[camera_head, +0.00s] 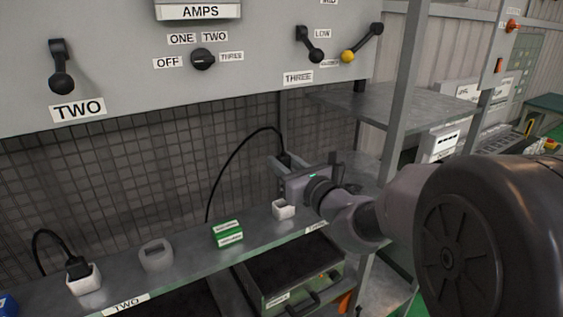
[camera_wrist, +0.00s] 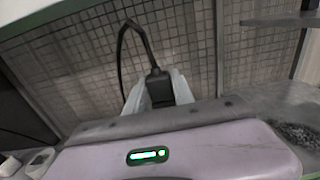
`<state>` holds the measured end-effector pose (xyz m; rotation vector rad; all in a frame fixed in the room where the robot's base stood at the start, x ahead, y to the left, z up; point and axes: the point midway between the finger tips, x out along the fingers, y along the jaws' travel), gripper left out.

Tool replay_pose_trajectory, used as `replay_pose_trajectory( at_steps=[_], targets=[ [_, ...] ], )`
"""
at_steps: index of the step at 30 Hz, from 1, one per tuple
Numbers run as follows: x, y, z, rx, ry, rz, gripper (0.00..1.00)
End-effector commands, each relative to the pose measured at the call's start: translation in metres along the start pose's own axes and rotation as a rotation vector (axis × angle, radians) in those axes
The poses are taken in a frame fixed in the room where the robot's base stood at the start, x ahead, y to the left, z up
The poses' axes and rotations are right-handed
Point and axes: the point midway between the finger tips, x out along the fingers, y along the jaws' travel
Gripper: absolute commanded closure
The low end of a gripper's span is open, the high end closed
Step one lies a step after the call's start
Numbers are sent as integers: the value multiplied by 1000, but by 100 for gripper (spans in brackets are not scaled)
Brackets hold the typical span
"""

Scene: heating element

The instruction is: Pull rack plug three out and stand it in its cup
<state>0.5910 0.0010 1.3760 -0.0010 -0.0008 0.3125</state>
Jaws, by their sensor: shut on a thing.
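My gripper (camera_head: 281,163) is above the shelf in the head view, shut on a black plug (camera_wrist: 158,86). In the wrist view the plug sits between two pale fingers (camera_wrist: 157,95), with its black cable rising from its top. In the head view the plug itself is mostly hidden by my gripper; its cable (camera_head: 232,155) arches down to the left behind the shelf. A small white cup (camera_head: 284,211) stands on the shelf below my gripper, apart from it. A label on the shelf edge near that cup is partly hidden by my arm.
Another black plug (camera_head: 78,268) stands in a white cup (camera_head: 86,284) at the left, near the TWO label (camera_head: 127,303). A grey holder (camera_head: 156,256) and green boxes (camera_head: 228,234) also occupy the shelf. An upright post (camera_head: 400,100) rises close behind my arm.

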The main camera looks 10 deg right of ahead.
Motion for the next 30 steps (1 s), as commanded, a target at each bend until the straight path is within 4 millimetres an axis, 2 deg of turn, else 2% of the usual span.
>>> replay_pose_trajectory(
  at_steps=[6, 12, 30],
  targets=[
    [0, 0, -31, 0, 0, 0, 100],
    [0, 0, -51, 0, 0, 0, 100],
    [0, 0, -51, 0, 0, 0, 100]
  ],
)
